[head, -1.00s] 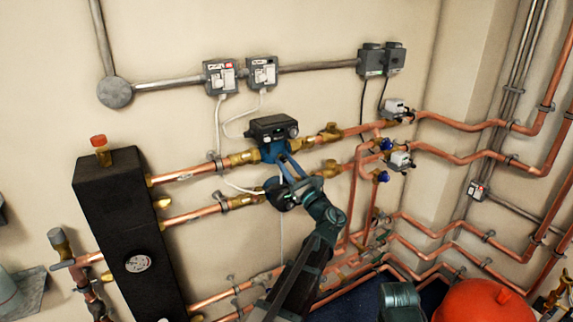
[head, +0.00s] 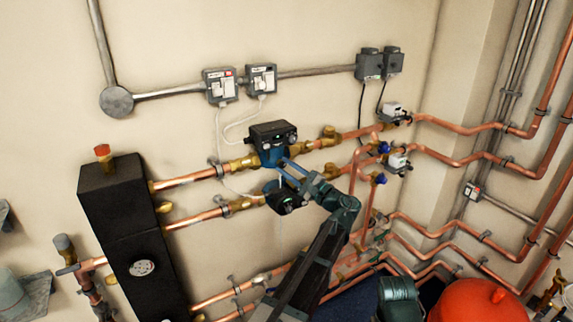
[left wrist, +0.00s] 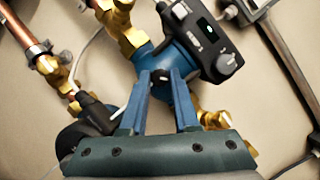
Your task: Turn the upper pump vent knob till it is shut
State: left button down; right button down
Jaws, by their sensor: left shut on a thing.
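The upper pump (head: 271,137) has a blue body and a black control head, set in the upper copper line on the wall. In the left wrist view its black head (left wrist: 205,35) is at the top right and its blue body lies behind my fingers. My left gripper (head: 284,162) reaches it from below right. In the left wrist view the gripper's (left wrist: 160,78) two blue fingers close on the small dark vent knob (left wrist: 160,75) at the front of the body. The fingertips hide most of the knob, so its turn angle cannot be read.
The lower pump (head: 281,199) sits just below my left fingers, close to the gripper. A black manifold block (head: 125,215) stands at the left. Two grey switch boxes (head: 220,84) hang above. A red vessel (head: 470,303) is at the bottom right.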

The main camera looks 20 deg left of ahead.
pick_arm(q)
jog(key=n+p, duration=0.1)
jog(key=n, duration=0.1)
jog(key=n+g+h+p, duration=0.1)
jog(key=n, duration=0.1)
jog(key=n+g+p, duration=0.1)
jog(key=n+p, duration=0.1)
jog(key=shift+r, duration=0.4)
jog(key=shift+f+n+h+p, duration=0.1)
jog(key=shift+n+h+p, duration=0.9)
jog(key=shift+n+p, duration=0.6)
jog(key=shift+n, duration=0.4)
jog(key=c, duration=0.6)
grip_release()
jog(key=shift+c, duration=0.2)
jog(key=v, duration=1.4)
jog(key=shift+w+p, duration=0.15)
jog(key=shift+p, duration=0.3)
